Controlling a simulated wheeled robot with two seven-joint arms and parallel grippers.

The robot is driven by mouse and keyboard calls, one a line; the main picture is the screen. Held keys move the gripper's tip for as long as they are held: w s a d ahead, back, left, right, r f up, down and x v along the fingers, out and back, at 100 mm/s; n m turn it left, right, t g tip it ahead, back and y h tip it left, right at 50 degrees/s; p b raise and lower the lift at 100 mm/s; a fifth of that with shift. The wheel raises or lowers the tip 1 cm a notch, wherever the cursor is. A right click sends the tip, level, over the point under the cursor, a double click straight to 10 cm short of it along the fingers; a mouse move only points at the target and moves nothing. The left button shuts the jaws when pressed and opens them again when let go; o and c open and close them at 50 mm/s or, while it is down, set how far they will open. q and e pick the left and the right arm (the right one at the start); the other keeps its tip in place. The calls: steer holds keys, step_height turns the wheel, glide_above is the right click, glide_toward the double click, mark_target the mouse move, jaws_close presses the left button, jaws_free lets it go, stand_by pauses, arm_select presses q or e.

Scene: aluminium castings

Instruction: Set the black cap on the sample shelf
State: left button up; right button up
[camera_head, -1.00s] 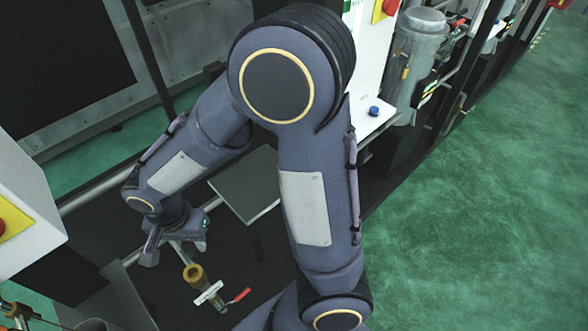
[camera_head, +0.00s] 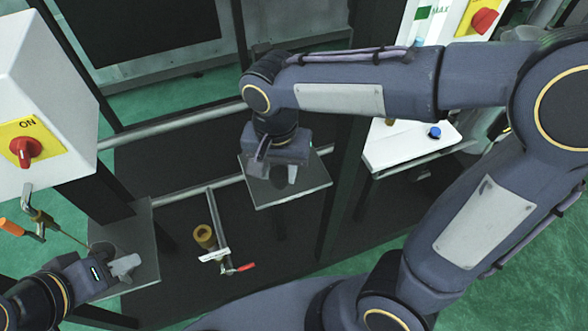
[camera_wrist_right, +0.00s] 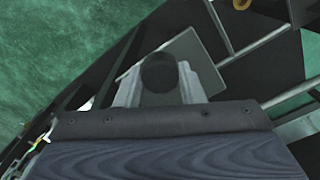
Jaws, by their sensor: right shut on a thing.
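A black round cap (camera_wrist_right: 158,72) shows in the right wrist view between the pale fingers of my right gripper (camera_wrist_right: 160,82), which is shut on it. In the head view my right gripper (camera_head: 280,174) points down over a grey square plate (camera_head: 302,195), likely the sample shelf. The cap is hidden or too dark to make out there. The plate also shows in the right wrist view (camera_wrist_right: 192,46), behind the cap. Whether cap and plate touch, I cannot tell. My left gripper (camera_head: 126,266) is at lower left over another grey plate (camera_head: 142,235); its jaw gap is unclear.
A pipe with a brass fitting (camera_head: 204,234) and red-handled valve (camera_head: 240,267) stands between the grippers. A white ledge (camera_head: 405,150) with a blue cap (camera_head: 434,132) is at right. A white box with a red switch (camera_head: 26,150) is at left. Dark posts flank the plate.

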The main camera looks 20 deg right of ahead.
steer(key=shift+w+d+f+p, duration=0.1)
steer(key=shift+w+d+f, duration=0.55)
steer(key=shift+f, duration=0.9)
steer(key=shift+w+d+f+p, duration=0.1)
steer(key=shift+w+d+f, duration=0.55)
steer(key=shift+f, duration=0.9)
steer(key=shift+w+d+f+p, duration=0.1)
steer(key=shift+w+d+f, duration=0.55)
steer(key=shift+f, duration=0.9)
steer(key=shift+f, duration=0.15)
steer(key=o, duration=1)
steer(key=shift+c, duration=0.2)
